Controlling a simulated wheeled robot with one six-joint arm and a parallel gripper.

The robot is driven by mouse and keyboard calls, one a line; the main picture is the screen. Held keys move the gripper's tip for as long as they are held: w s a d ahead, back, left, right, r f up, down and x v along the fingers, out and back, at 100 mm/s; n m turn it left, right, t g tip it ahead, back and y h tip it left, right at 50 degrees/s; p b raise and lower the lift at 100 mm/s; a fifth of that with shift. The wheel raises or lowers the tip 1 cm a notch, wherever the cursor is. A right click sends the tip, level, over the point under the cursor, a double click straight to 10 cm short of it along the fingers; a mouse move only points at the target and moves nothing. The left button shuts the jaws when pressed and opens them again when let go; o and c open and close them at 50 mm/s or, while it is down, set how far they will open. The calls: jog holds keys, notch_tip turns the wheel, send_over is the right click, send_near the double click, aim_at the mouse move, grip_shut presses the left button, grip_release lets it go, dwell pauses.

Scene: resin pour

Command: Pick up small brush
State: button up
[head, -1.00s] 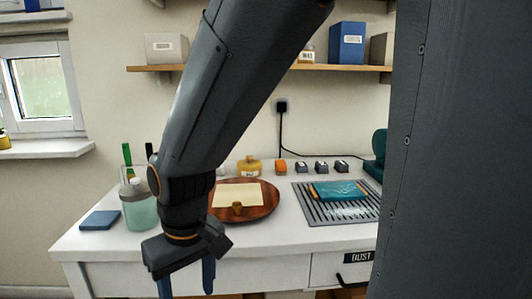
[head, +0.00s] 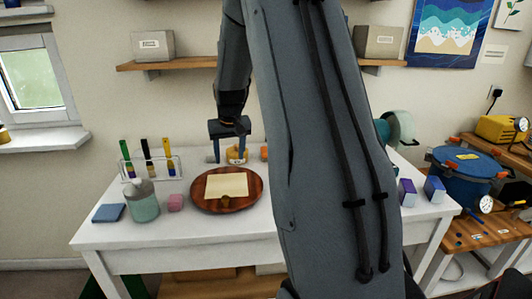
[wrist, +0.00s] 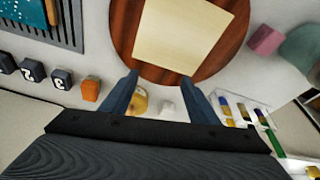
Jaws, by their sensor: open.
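Upright brushes with green, dark and yellow handles stand in a clear rack (head: 170,167) at the table's back left in the head view. The rack also shows at the right in the wrist view (wrist: 240,108). I cannot tell which is the small brush (head: 169,150). My gripper (head: 229,158) is open and empty above the back of the table, right of the rack and behind the round wooden tray. In the wrist view its two fingers (wrist: 160,88) point towards the tray, with a yellow jar (wrist: 139,101) and a small white item seen between them.
The round wooden tray (head: 251,200) holds a cream sheet. The wrist view shows dark numbered blocks (wrist: 61,79) and an orange block (wrist: 91,89). My arm hides the table's right part.

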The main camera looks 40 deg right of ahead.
jog(key=w+d+f+m, duration=0.1)
jog(key=w+d, duration=0.4)
jog(key=d, duration=0.7)
jog(key=m+h, duration=0.1)
jog(key=m, duration=0.1)
send_near(266, 149)
notch_tip(266, 149, down, 3)
jog(key=shift+w+r, duration=0.1)
jog(key=shift+p+x, duration=1.75)
jog(key=shift+x, duration=2)
jog(key=shift+w+d+r, duration=0.1)
jog(key=shift+w, duration=0.1)
jog(key=c, duration=1.1)
notch_tip(266, 149, up, 10)
jog(key=b, duration=0.3)
jog(key=shift+b, duration=0.4)
jog(key=shift+c, duration=0.2)
